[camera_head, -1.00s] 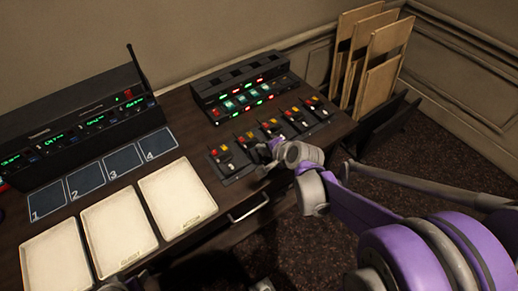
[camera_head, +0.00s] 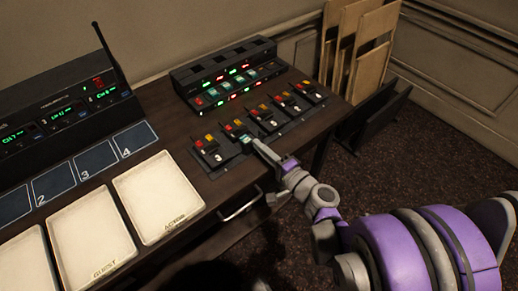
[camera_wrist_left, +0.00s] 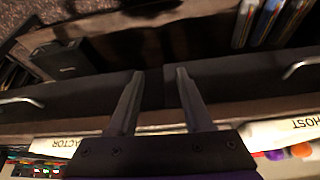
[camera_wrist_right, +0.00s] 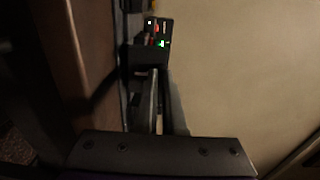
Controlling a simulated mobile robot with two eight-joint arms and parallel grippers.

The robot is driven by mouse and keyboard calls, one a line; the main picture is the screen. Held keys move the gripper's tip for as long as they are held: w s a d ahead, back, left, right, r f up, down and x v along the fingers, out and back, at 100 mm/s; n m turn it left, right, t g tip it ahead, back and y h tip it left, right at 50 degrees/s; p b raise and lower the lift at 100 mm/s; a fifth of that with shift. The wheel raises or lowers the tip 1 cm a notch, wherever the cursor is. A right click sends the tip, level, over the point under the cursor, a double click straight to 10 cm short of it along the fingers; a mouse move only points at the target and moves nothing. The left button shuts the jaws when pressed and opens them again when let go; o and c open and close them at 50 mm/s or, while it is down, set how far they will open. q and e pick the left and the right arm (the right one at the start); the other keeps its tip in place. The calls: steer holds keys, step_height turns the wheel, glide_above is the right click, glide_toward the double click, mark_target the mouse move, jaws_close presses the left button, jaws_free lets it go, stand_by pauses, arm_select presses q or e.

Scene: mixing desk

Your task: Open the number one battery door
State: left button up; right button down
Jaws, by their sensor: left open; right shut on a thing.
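A row of several dark packs with red and yellow buttons lies along the desk's right part in the head view. The nearest pack (camera_head: 207,153) reads 3; I cannot read the other numbers clearly. My right gripper (camera_head: 250,142) is at the second pack from the left (camera_head: 236,129), with its jaws shut on a small part there, mostly hidden by the fingers. In the right wrist view the fingers (camera_wrist_right: 163,75) are close together, below a dark box with lit lights (camera_wrist_right: 152,50). My left gripper (camera_wrist_left: 158,72) is open and empty, above the desk's drawer front.
A black unit with green and red lights (camera_head: 225,75) stands behind the packs. Cream trays (camera_head: 157,202) and numbered blue pads (camera_head: 96,161) lie to the left. A radio receiver with an antenna (camera_head: 60,110) stands behind them. Wooden folding chairs (camera_head: 370,62) lean at the right wall.

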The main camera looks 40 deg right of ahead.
arm_select(q)
steer(key=shift+f, duration=0.25)
arm_select(e)
steer(key=c, duration=1)
jaws_free()
steer(key=shift+s, duration=0.1)
